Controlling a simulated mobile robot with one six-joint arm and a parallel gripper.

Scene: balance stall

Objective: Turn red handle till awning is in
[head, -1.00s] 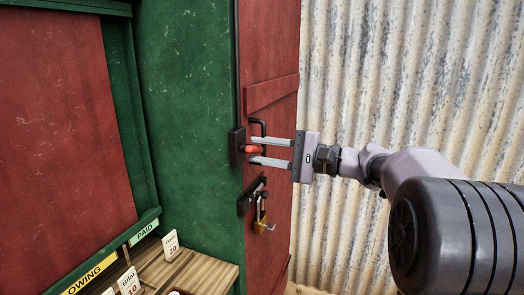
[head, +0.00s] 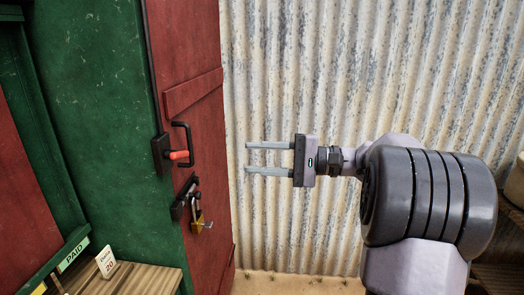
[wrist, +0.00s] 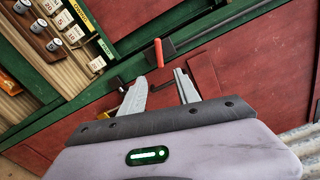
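The red handle (head: 179,155) is a small grip on a black crank, fixed by a dark bracket (head: 160,154) at the edge of the red door panel. It also shows in the wrist view (wrist: 159,52), beyond my fingertips. My gripper (head: 248,159) is open and empty, to the right of the handle and apart from it, in front of the corrugated wall. In the wrist view my gripper (wrist: 160,80) has its two fingers spread, with nothing between them. I cannot make out the awning in these views.
A brass padlock (head: 201,222) hangs on a black hasp below the crank. A wooden counter (head: 150,278) with a price card (head: 106,262) is at lower left. The corrugated wall (head: 290,60) stands behind my gripper. Several tags and weights lie on the counter in the wrist view.

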